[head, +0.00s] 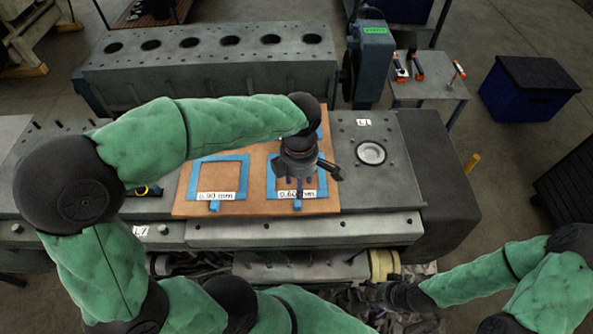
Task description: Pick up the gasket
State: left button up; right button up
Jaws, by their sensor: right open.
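Two blue square gasket frames with tabs lie flat on a brown board. The left gasket (245,175) carries the label 0.90 mm. The right gasket (272,181) has a label that seems to read 0.60 mm. My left gripper (300,180) points down over the right gasket and hides part of it. Its fingertips are hard to make out, so I cannot tell whether it is open or touching the gasket. My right gripper (379,292) is open, low at the front, apart from the gaskets.
The board (257,192) lies on a grey metal bench top. An engine block (210,62) with a row of round holes stands behind. A small table (428,85) with tools and a dark-lidded blue bin (527,90) are at the back right.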

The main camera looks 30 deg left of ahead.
pick_arm(q)
send_over(298, 204)
jog(key=f, duration=0.4)
jog(key=shift+w+a+f+b, duration=0.1)
jog(key=shift+w+f+b, duration=0.15)
jog(key=shift+f+b, duration=0.15)
jog(key=shift+s+f+b, duration=0.15)
jog(key=shift+f+b, duration=0.2)
jog(key=shift+f, duration=0.95)
jog(key=shift+s+f+b, duration=0.15)
jog(key=shift+f+b, duration=0.2)
jog(key=shift+f, duration=0.95)
grip_shut()
